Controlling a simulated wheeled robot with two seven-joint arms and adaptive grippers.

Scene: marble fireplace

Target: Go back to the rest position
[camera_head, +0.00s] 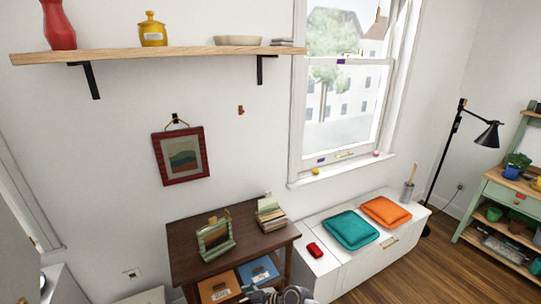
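Neither of my grippers shows clearly. Some dark and grey rounded parts, which look like my own body, show at the bottom edge just right of the middle, in front of the dark wooden side table (188,236). No fingertips can be made out there, and I cannot tell which arm they belong to. No held object is visible.
The table bears a green frame (215,238) and books (270,215). A white bench (345,270) holds a teal cushion (351,229), an orange cushion (385,211) and a red item (315,250). A wall shelf (190,52) hangs above. Wooden floor (420,275) is open at right.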

